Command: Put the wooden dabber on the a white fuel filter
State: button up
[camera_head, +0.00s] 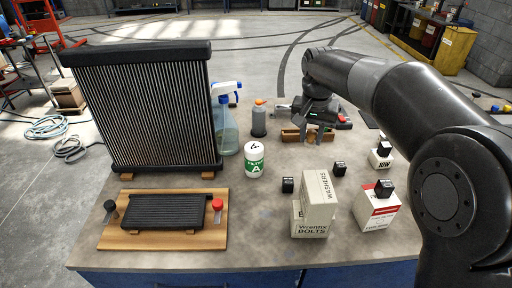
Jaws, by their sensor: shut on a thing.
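The white fuel filter (254,165) is a small upright white can with a green band and a letter A, standing mid-table to the right of the large black radiator. My gripper (311,133) is to the right of and beyond it, pointing down at a low brown wooden holder (289,136). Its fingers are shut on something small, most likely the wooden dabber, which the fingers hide. I cannot make out the dabber's shape or whether it touches the holder.
The radiator (150,110) stands at the left. A spray bottle (226,125) and grey bottle (259,122) stand behind the filter. Boxes (318,200) and small black cubes (288,185) stand at front right. The front-middle table (255,225) is clear.

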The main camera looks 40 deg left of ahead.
jog(key=s+a+r+n, duration=0.1)
jog(key=a+r+n, duration=0.3)
jog(key=r+n, duration=0.2)
send_over(254, 146)
jog(key=shift+y, duration=0.4)
notch_tip(254, 146, down, 7)
jog(key=shift+d+r, duration=0.1)
jog(key=shift+d, duration=0.05)
jog(key=shift+s+f, duration=0.1)
jog(key=shift+f, duration=1.95)
jog(key=o, duration=1)
jog(key=shift+f, duration=0.15)
jog(key=shift+c, duration=0.2)
notch_tip(254, 146, up, 12)
jog(key=d, duration=0.1)
jog(key=shift+s, duration=0.4)
